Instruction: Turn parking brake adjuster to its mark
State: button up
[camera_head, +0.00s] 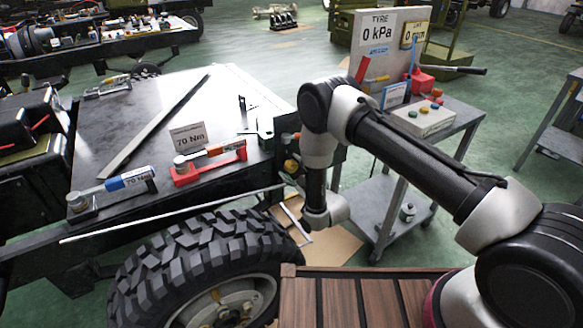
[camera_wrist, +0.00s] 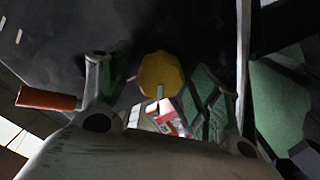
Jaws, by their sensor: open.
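A yellow many-sided knob (camera_wrist: 161,73), likely the parking brake adjuster, shows in the wrist view on a dark chassis surface. A small pale tab (camera_wrist: 160,91) sits at its lower edge; I cannot tell if this is the mark. My gripper (camera_wrist: 170,65) is open, with one finger left of the knob and the other to its right. Both fingers look apart from the knob, and nothing is between them in a grip. In the head view my gripper (camera_head: 295,218) is low beside the chassis, behind the tyre, partly hidden and hard to make out.
A big tyre (camera_head: 205,270) stands at the front. A dark chassis deck (camera_head: 150,95) carries torque tools and a "70 Nm" sign (camera_head: 188,137). An orange handle (camera_wrist: 45,98) lies left in the wrist view.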

jog(key=shift+w+a, duration=0.4)
jog(key=shift+w, duration=0.2)
jog(key=c, duration=1)
jog(key=shift+c, duration=0.2)
jog(key=shift+m, duration=0.4)
jog(key=m, duration=1)
jog(key=shift+m, duration=0.4)
